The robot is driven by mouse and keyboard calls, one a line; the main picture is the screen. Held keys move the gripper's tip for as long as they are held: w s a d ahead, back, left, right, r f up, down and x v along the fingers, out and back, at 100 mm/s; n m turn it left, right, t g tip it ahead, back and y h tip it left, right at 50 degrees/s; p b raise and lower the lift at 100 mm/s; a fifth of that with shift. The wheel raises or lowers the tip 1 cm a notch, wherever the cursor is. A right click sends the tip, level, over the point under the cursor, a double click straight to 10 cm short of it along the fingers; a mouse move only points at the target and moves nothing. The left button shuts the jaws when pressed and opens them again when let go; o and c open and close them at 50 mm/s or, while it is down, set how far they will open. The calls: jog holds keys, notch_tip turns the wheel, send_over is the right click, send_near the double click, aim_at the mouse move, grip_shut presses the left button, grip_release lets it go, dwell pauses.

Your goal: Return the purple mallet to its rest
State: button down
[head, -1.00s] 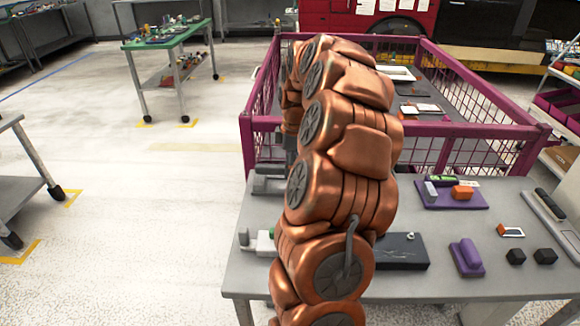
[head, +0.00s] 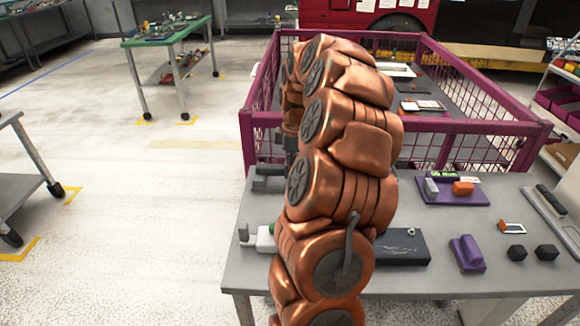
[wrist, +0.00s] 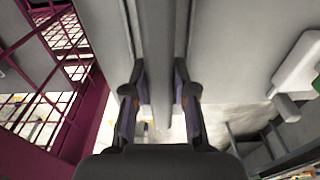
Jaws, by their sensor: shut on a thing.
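In the wrist view my gripper (wrist: 160,95) is shut on a long grey bar (wrist: 158,50), with one finger on each side. The bar runs up the picture between the fingers. I cannot tell whether it is part of the mallet. In the head view my copper arm hides the gripper and what it holds. A purple block on a purple base (head: 467,253) stands at the front right of the grey table (head: 440,280). I cannot tell whether it is the mallet's rest. No clear mallet shape shows in either view.
A purple mesh cage (head: 470,80) stands behind the table. A purple tray (head: 440,194), a dark box (head: 405,250) and black cubes (head: 546,253) occupy the table's right side. A white part (wrist: 300,70) lies right of my gripper. Open floor (head: 120,220) lies left.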

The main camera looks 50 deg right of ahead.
jog(key=c, duration=0.8)
grip_release()
jog(key=shift+c, duration=0.2)
jog(key=shift+o, duration=0.3)
jog(key=o, duration=0.5)
jog(key=shift+r+p, duration=1.25)
jog(key=shift+r, duration=2.7)
